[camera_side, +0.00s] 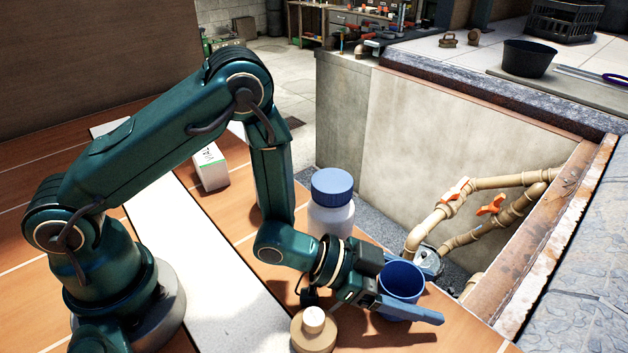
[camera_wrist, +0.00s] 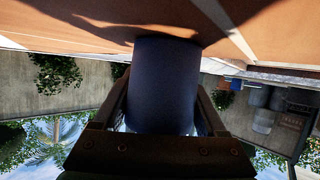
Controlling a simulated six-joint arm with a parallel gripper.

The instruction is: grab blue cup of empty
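The blue cup (camera_side: 401,281) stands with its open rim up near the right edge of the wooden surface. It looks empty in the side view, though its bottom is not clear. My gripper (camera_side: 434,296) reaches around it from the left, with one finger in front of the cup and the other behind it. In the wrist view the cup (camera_wrist: 165,85) fills the space between the two fingers of my gripper (camera_wrist: 165,92). The fingers lie close along its sides. I cannot tell whether they press on it.
A white bottle with a blue lid (camera_side: 331,205) stands behind my wrist. A tan round container with a white cap (camera_side: 313,330) is close in front of it. A white carton (camera_side: 210,167) stands farther back. Beyond the edge is a pit with tan pipes (camera_side: 450,205).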

